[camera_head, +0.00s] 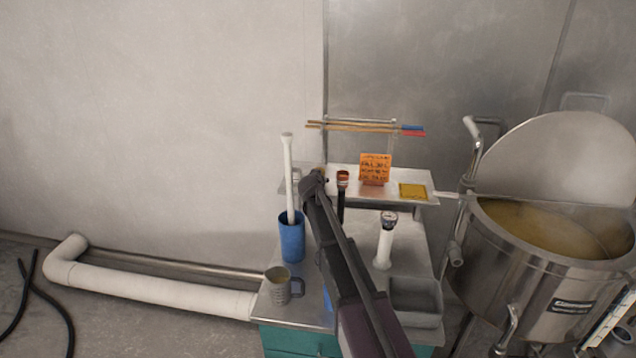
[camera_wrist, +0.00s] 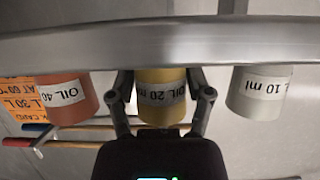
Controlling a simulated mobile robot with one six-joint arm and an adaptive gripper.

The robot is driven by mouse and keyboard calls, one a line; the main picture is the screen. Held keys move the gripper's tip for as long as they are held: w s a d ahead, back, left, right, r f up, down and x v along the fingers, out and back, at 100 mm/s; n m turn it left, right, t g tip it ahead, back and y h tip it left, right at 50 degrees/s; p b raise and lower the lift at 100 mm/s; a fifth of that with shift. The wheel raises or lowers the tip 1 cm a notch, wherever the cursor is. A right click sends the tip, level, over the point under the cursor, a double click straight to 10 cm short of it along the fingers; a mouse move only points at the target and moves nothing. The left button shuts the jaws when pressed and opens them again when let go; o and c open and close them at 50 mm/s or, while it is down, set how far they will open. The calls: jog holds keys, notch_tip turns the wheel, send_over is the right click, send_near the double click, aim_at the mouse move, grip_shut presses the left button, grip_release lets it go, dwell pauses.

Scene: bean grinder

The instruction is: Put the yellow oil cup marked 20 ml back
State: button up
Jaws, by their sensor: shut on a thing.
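The yellow oil cup (camera_wrist: 161,78) is marked "OIL 20 ml", which reads upside down in the wrist view. My gripper (camera_wrist: 162,98) is shut on it, one finger on each side. The cup is at the edge of a metal shelf (camera_wrist: 225,42); I cannot tell whether it rests on the shelf. In the head view my gripper (camera_head: 314,182) is at the left part of the small upper shelf (camera_head: 425,200) and mostly hides the cup. An orange cup marked "OIL 40" (camera_wrist: 68,104) is on one side and a white cup marked "10 ml" (camera_wrist: 257,96) on the other, both apart from the fingers.
A blue container (camera_head: 291,238) with a white stick, a mug (camera_head: 279,286) and a grey tray (camera_head: 415,303) are below. A steel kettle (camera_head: 520,275) stands right.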

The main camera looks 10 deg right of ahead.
jog(key=shift+f, duration=0.15)
jog(key=o, duration=1)
jog(key=shift+o, duration=0.2)
jog(key=shift+r, duration=0.25)
jog(key=p+v, duration=0.4)
jog(key=v, duration=0.8)
jog(key=shift+p, duration=0.35)
